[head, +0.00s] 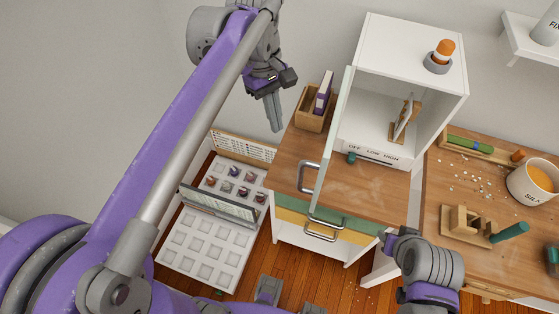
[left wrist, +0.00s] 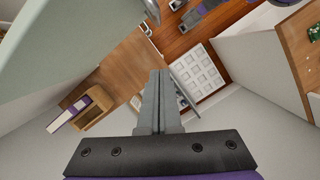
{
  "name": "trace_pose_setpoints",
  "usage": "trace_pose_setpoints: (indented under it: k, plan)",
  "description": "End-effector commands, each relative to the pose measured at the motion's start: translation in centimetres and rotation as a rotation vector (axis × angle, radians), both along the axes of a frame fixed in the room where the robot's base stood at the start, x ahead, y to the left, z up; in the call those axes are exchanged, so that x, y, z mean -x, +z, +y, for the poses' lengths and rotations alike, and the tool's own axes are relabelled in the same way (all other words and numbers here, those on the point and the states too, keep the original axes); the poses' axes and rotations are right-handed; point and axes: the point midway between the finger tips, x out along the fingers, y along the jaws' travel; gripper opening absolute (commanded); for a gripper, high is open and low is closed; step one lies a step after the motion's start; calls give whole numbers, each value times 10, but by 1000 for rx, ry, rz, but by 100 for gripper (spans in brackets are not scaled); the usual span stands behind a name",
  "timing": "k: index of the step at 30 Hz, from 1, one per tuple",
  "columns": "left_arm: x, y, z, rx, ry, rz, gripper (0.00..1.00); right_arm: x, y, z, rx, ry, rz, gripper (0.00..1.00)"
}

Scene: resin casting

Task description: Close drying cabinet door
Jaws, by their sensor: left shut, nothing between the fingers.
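The drying cabinet (head: 412,50) is a white box with an open front, standing on the wooden worktop. Its pale glass door (head: 333,135) stands swung open toward the front at the cabinet's left side, with a metal bar handle (head: 308,177). In the left wrist view the door (left wrist: 70,45) fills the upper left as a pale green panel. My left gripper (head: 277,128) is shut and empty, pointing down left of the door and apart from it; its closed fingers (left wrist: 158,85) show in the left wrist view.
An orange-capped jar (head: 439,56) is on the cabinet top. A wooden stand (head: 403,122) is inside. A white tray rack (head: 200,250) stands lower left. A silicone cup (head: 533,185) is at right.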

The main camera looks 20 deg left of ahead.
Motion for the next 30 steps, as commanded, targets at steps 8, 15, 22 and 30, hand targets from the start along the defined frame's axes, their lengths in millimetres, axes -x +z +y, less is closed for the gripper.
trace_pose_setpoints:
  k: [8, 15, 22, 30]
  plan:
    - [5, -37, -8, 0, 3, 5, 0, 2, -4, 0, 0, 0, 3, 40]
    - [12, -88, -18, 0, 2, 3, 0, 3, -7, 0, 0, 0, 5, 40]
    - [28, -96, -43, 0, 0, 1, 0, -1, 1, 0, 0, 0, -1, 40]
    - [35, -97, -53, 0, 4, 2, 0, -2, 4, 0, 0, 0, -3, 40]
